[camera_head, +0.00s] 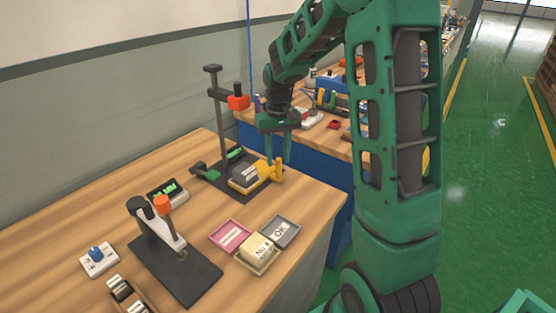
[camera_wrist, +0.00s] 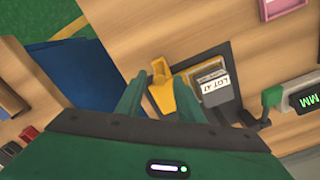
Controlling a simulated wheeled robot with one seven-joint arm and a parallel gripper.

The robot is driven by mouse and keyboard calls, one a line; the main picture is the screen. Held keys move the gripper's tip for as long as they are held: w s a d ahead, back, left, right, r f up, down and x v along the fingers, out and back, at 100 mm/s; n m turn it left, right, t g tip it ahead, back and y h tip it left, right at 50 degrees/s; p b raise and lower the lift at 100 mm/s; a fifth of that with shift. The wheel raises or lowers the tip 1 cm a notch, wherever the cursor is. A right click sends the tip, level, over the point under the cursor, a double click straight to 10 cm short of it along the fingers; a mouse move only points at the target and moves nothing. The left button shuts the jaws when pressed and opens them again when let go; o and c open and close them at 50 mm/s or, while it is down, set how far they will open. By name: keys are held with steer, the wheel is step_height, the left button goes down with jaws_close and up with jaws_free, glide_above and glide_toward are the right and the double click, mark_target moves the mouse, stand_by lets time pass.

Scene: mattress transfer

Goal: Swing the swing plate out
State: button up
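The yellow swing plate (camera_head: 264,170), with an upright yellow handle (camera_head: 279,169) at its right end, sits on the dark base (camera_head: 225,187) of the gauge stand. A dark grey block with a white label (camera_head: 243,178) rests on it. In the wrist view the yellow handle (camera_wrist: 161,72) shows between my finger tips, and the labelled block (camera_wrist: 213,85) lies to its right. My gripper (camera_head: 278,158) points down over the handle. Its fingers are open, one on each side, with a gap visible in the wrist view; whether either touches is unclear.
The stand's tall post (camera_head: 220,120) with a red knob (camera_head: 238,102) rises close left of my gripper. A second stand with an orange knob (camera_head: 162,205), a pink tray (camera_head: 230,235) and a grey tray (camera_head: 281,232) are nearer. A blue-sided bench (camera_head: 310,185) is behind.

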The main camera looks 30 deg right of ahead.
steer(key=shift+f, duration=0.75)
steer(key=shift+c, duration=0.7)
